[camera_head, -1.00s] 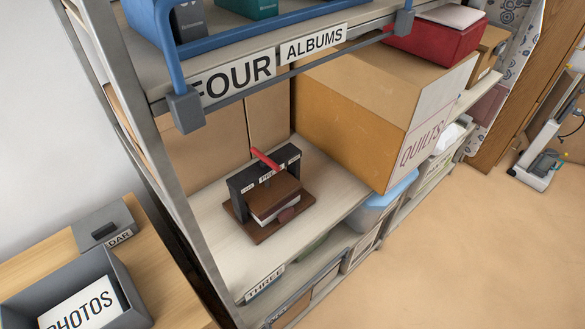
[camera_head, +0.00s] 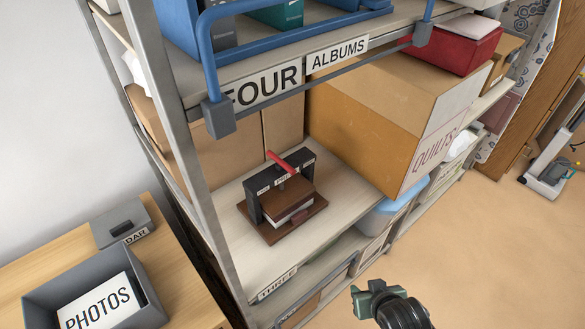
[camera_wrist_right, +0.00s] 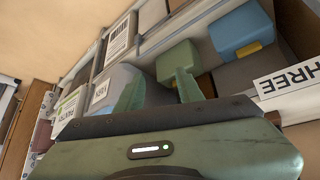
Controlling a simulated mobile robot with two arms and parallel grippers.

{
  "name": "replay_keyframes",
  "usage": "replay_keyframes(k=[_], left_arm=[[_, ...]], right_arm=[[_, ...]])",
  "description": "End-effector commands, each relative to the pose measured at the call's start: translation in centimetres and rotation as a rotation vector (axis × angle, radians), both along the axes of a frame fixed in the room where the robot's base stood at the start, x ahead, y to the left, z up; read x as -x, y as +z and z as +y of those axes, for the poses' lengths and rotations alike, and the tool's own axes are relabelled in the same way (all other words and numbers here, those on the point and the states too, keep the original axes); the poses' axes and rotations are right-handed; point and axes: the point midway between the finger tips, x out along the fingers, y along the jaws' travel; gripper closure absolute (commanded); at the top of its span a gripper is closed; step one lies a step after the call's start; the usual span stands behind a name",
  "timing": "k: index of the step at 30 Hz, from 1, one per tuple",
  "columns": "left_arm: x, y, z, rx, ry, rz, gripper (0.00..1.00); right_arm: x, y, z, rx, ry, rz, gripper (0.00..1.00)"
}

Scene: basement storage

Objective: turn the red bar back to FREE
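The red bar (camera_head: 281,162) sits on top of a small press with a black frame (camera_head: 255,206), on the shelf marked THREE. The bar slants from upper left to lower right across the frame top. Small white labels run along the frame; I cannot read them surely. A brown book (camera_head: 286,200) lies under the frame on a brown base. My right gripper (camera_head: 366,298) is low in the head view, in front of the shelf edge and well apart from the press. The right wrist view shows its two fingers (camera_wrist_right: 160,92) apart with nothing between them. My left gripper is not in view.
A large QUILTS box (camera_head: 390,110) stands right of the press. The upper shelf edge with the FOUR ALBUMS sign (camera_head: 265,87) and a blue rail overhang it. A PHOTOS bin (camera_head: 50,298) is on a wooden table at left.

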Motion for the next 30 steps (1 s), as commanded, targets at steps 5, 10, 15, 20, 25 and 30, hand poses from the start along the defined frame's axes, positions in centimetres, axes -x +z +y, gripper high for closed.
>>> replay_keyframes(k=[5,10,15,20,25,30], left_arm=[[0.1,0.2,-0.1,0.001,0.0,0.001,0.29],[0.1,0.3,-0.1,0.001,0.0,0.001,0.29],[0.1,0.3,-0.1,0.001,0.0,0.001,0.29],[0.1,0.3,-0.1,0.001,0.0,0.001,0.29],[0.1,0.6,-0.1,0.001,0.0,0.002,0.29],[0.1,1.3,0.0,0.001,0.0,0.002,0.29]], right_arm=[[-8.7,8.6,3.5,-0.115,0.031,-0.348,0.63],[-14.2,14.4,7.6,-0.283,0.141,-0.613,0.63],[-16.7,18.1,11.2,-0.463,0.325,-0.766,0.63],[-17.0,19.2,12.7,-0.57,0.451,-0.797,0.63],[-17.4,19.6,13.5,-0.604,0.485,-0.798,0.63],[-19.2,19.8,15.3,-0.604,0.483,-0.798,0.63]])
